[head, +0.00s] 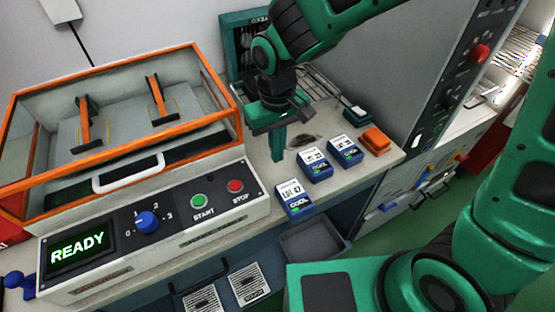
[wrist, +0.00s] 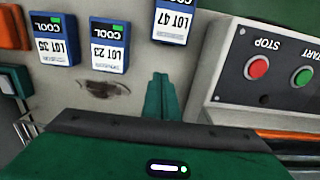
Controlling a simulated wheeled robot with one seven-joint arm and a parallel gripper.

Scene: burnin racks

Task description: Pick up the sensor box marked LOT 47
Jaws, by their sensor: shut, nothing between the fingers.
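The sensor box marked LOT 47 (head: 294,198) is blue with a white label and lies on the bench near its front edge. In the wrist view the LOT 47 box (wrist: 174,22) is at the top, its label upside down and its top cut off. My gripper (head: 278,156) points down over the bench, behind and slightly left of that box, with a gap between. In the wrist view its green fingers (wrist: 160,85) are together and empty. Two similar boxes are LOT 23 (wrist: 109,47) and LOT 35 (wrist: 53,42); they also show in the head view (head: 316,165) (head: 345,152).
A control panel (head: 150,225) with a READY screen and START and STOP buttons stands left of the boxes, below an orange-framed chamber (head: 120,150). An orange block (head: 375,141) lies at right. A dark smudge (wrist: 103,89) marks the bench. A grey bin (head: 312,241) is below the edge.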

